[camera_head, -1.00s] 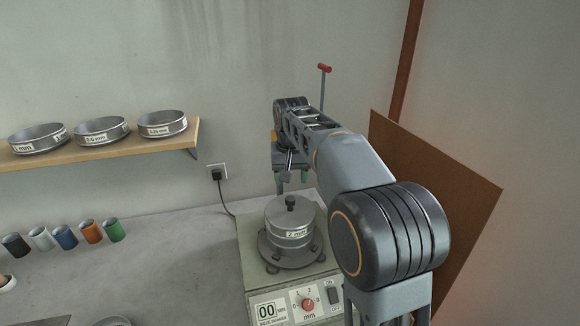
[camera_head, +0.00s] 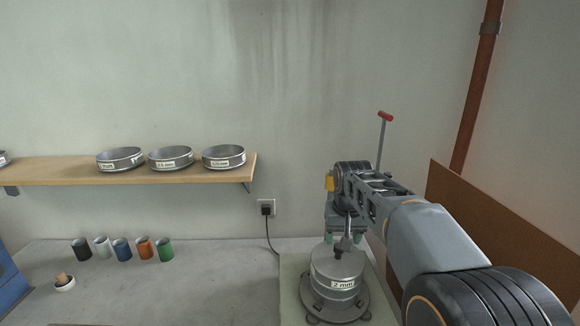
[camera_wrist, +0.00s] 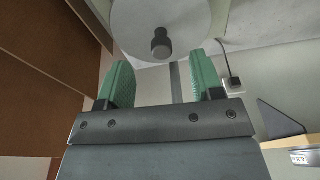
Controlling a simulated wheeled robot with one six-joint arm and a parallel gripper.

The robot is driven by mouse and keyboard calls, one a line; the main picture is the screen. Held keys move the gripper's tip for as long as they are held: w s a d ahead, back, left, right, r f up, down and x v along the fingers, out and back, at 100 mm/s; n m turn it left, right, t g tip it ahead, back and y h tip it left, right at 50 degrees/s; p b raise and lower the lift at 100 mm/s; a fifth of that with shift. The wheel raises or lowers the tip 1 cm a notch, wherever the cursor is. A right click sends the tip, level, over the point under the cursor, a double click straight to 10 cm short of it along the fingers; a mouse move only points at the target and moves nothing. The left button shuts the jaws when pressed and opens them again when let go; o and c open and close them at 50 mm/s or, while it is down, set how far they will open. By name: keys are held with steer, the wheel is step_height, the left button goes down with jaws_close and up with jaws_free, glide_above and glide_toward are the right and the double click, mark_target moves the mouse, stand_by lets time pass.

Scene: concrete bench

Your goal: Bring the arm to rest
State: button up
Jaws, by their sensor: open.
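My gripper (camera_wrist: 158,82) shows in the wrist view with its two green fingers apart and nothing between them. In the head view my gripper (camera_head: 345,238) hangs at the end of my arm, close to the sieve shaker and partly hidden by my own wrist. The shaker (camera_head: 292,290) carries a metal sieve labelled 2 mm (camera_head: 335,268) with a lid and dark knob. The lid's knob (camera_wrist: 161,43) shows in the wrist view beyond the fingertips, apart from them.
A wooden shelf (camera_head: 60,172) holds several sieves (camera_head: 171,157). Several coloured cups (camera_head: 122,249) and a small white bowl (camera_head: 65,284) stand on the concrete bench (camera_head: 200,290). A socket with a plug (camera_head: 266,208) is on the wall. A brown board (camera_head: 480,215) leans at the right.

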steer(key=s+f+t, duration=0.1)
steer(key=s+f, duration=0.2)
steer(key=s, duration=0.7)
steer(key=s+f+n+t, duration=0.1)
steer(key=s+f, duration=0.2)
steer(key=s, duration=0.7)
steer(key=shift+d+f, duration=0.15)
steer(key=shift+s, duration=0.1)
